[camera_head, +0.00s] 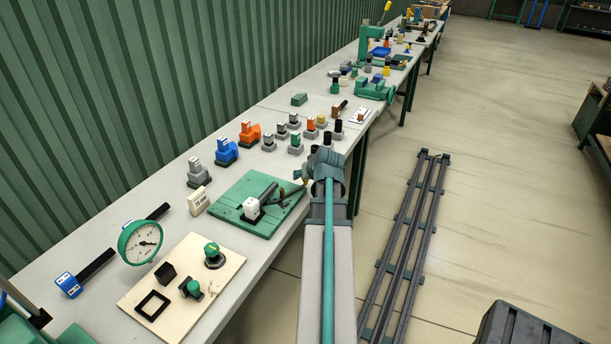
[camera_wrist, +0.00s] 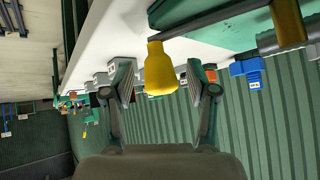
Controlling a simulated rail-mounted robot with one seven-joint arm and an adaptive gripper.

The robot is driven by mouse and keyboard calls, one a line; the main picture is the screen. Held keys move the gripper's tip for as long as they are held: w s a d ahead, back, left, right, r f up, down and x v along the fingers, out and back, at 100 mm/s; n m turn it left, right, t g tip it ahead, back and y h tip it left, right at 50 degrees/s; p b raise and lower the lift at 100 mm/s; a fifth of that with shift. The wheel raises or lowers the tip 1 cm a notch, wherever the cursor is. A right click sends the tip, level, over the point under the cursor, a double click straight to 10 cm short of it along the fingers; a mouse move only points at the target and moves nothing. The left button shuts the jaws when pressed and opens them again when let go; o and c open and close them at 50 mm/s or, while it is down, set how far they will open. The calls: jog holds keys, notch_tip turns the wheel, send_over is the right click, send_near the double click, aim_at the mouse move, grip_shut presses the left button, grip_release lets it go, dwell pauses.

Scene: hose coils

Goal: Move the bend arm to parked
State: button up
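The bend arm (camera_wrist: 222,21) shows in the wrist view as a dark bar with a yellow knob (camera_wrist: 158,72) at its near end. A second yellow cylinder (camera_wrist: 288,24) stands farther along the bar. My gripper (camera_wrist: 160,88) is open, with one finger on each side of the yellow knob and a visible gap on both sides. I see no parked mark that I can read.
Blue (camera_head: 227,151), orange (camera_head: 249,133) and grey (camera_head: 199,174) fittings stand behind the board. A gauge (camera_head: 140,242) and a beige panel with knobs (camera_head: 184,287) lie nearer on the bench. A tag (camera_head: 199,202) stands left of the board. Floor rails (camera_head: 401,245) run right of the bench.

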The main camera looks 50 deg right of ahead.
jog(key=v, duration=1.2)
dwell(0.6)
